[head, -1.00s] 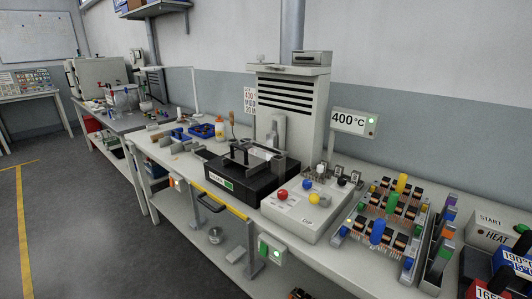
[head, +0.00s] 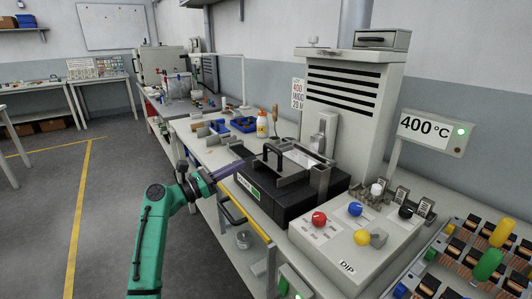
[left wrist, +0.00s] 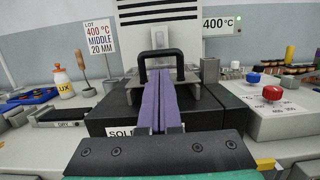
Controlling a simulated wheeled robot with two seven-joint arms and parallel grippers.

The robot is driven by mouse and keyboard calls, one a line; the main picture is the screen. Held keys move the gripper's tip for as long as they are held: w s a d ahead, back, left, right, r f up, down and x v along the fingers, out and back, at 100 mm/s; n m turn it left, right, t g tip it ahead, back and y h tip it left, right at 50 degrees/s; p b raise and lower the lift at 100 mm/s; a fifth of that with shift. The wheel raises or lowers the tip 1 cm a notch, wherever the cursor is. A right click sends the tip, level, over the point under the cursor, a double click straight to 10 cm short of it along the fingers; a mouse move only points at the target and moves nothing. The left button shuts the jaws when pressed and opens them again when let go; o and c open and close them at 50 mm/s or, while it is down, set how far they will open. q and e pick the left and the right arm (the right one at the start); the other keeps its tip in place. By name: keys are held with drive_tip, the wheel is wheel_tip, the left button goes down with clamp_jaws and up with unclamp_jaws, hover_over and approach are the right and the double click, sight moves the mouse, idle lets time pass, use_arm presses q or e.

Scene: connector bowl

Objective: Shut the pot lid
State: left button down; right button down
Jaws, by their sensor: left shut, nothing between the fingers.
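The solder pot is a black box (head: 292,200) on the bench, with a green-and-white label on its front. On top of it is the grey lid (head: 292,180) with a black arched handle (head: 274,152). A pale shiny area shows behind the handle; I cannot tell how far the lid covers the pot. My left gripper (head: 242,163) has its purple fingers shut and empty, just left of the handle. In the left wrist view the shut fingers (left wrist: 158,76) point at the handle (left wrist: 161,56) and overlap it; contact cannot be told. My right gripper is not in view.
Right of the pot is a control box (head: 345,245) with coloured knobs. A tall slotted grey unit (head: 345,110) stands behind. Left on the bench are a yellow-white bottle (head: 262,125) and blue trays (head: 243,124). The floor to the left is open.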

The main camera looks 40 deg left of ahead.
sight(270, 149)
use_arm(q)
drive_tip(key=p+x, duration=0.1)
drive_tip(key=x, duration=0.7)
drive_tip(key=shift+w, duration=0.25)
drive_tip(key=shift+w+d, duration=0.15)
drive_tip(key=shift+w, duration=0.25)
